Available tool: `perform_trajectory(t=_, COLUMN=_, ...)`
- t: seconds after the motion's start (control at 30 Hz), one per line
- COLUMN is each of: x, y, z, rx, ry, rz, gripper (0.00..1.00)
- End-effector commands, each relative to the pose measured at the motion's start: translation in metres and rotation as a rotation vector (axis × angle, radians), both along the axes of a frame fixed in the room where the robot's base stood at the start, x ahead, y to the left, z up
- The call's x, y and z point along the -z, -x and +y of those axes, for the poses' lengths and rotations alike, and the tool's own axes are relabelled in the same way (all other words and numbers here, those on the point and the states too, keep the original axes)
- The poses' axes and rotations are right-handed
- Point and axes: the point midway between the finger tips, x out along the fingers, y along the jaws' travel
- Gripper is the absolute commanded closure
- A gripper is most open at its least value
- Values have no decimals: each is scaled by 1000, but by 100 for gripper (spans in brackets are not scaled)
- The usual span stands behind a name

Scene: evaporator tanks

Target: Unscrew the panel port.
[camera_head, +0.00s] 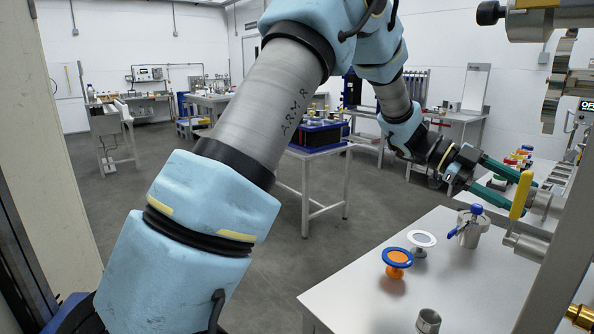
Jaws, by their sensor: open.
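My gripper (515,189) is at the right, its two green fingers apart and pointing right. The fingertips are close to a yellow handle (521,194) on a steel fitting (541,203). I cannot tell whether they touch it. Nothing shows held between the fingers. A second steel cylinder (525,246) juts left just below, and a brass threaded fitting (580,316) shows at the lower right edge. I cannot tell which of these is the panel port. The grey panel edge (560,260) hides part of the fittings.
A white table (345,300) below holds a blue-rimmed orange piece (397,259), a white ring piece (422,239), a steel vessel with blue handle (472,226) and a small steel cup (428,321). Steel pipework (550,20) hangs at upper right. Floor at centre left is free.

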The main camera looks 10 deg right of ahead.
Motion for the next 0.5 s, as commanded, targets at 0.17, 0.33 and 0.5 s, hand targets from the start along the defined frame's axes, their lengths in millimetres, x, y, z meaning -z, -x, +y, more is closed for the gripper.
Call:
perform_trajectory(t=0.17, x=1, y=0, z=0, rx=0, ry=22, rz=-14, gripper=34)
perform_trajectory(t=0.33, x=4, y=0, z=0, rx=-1, ry=79, rz=-50, gripper=34)
perform_trajectory(t=0.5, x=5, y=1, z=0, rx=1, ry=141, rz=-91, gripper=34)
